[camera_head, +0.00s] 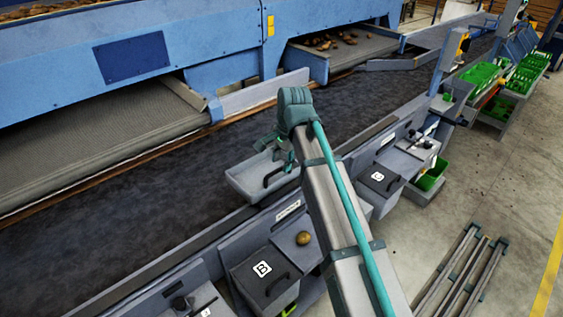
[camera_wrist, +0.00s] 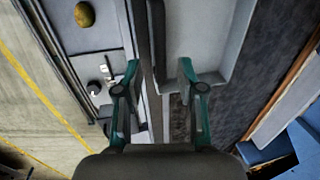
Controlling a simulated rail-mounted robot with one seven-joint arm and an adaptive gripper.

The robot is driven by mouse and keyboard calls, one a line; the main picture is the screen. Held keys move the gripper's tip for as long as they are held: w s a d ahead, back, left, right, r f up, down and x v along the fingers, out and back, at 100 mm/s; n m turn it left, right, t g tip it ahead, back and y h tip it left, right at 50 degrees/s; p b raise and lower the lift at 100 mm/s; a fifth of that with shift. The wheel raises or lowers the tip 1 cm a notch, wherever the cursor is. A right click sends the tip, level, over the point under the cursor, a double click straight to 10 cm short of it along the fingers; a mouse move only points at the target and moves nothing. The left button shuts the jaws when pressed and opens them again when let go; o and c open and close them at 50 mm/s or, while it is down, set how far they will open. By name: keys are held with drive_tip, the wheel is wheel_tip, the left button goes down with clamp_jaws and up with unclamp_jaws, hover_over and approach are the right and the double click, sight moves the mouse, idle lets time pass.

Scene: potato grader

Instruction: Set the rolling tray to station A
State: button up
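The rolling tray (camera_head: 238,178) is a shallow grey tray with a dark handle (camera_head: 273,177), at the near edge of the dark conveyor. My gripper (camera_head: 278,152) is over the tray, near its far right side. In the wrist view, my gripper (camera_wrist: 160,68) is open, with its two teal fingers apart. A dark bar runs through the gap between them, and the grey tray (camera_wrist: 190,30) shows beyond the right finger. I cannot tell whether either finger touches it. No station marked A can be made out.
A lidded bin marked like B (camera_head: 248,275) stands at the lower middle, and one marked like C (camera_head: 388,185) is further right. A potato (camera_head: 303,238) lies between them; it also shows in the wrist view (camera_wrist: 84,14). Green crates (camera_head: 480,75) stand at upper right.

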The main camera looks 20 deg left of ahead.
drive_tip(key=shift+w+a+f, duration=0.15)
drive_tip(key=shift+f, duration=0.95)
clamp_jaws()
